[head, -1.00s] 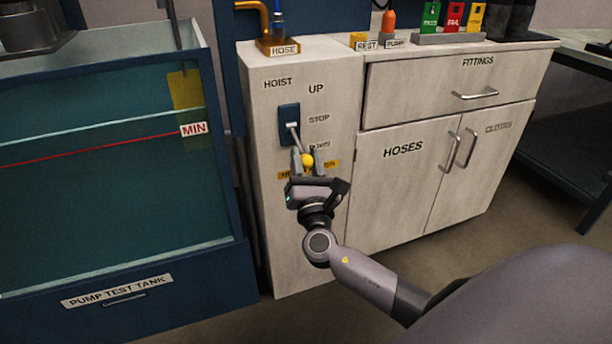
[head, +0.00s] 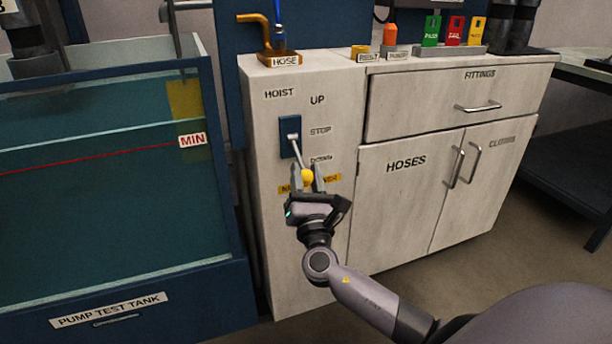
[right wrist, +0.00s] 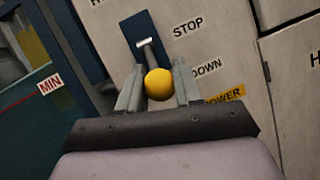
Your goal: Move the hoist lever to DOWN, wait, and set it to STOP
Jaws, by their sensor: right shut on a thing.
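The hoist lever (head: 298,152) is a grey rod with a yellow ball knob (head: 307,176) on a dark blue plate (head: 290,128) on the pale cabinet's front. It slants down from its pivot, and its knob is a little below the level of the DOWN label (head: 321,159). The STOP label (head: 320,131) and UP label (head: 317,100) are above. My right gripper (head: 308,180) is shut on the knob from the front. In the right wrist view the knob (right wrist: 158,84) sits between the two fingers. My left gripper is not in view.
The pump test tank (head: 110,250) with a red MIN line stands left of the cabinet. Drawer and door handles (head: 455,167) stick out at right. A hose holder (head: 278,58) and coloured tag boxes (head: 450,48) stand on the cabinet top. A dark table (head: 580,130) is far right.

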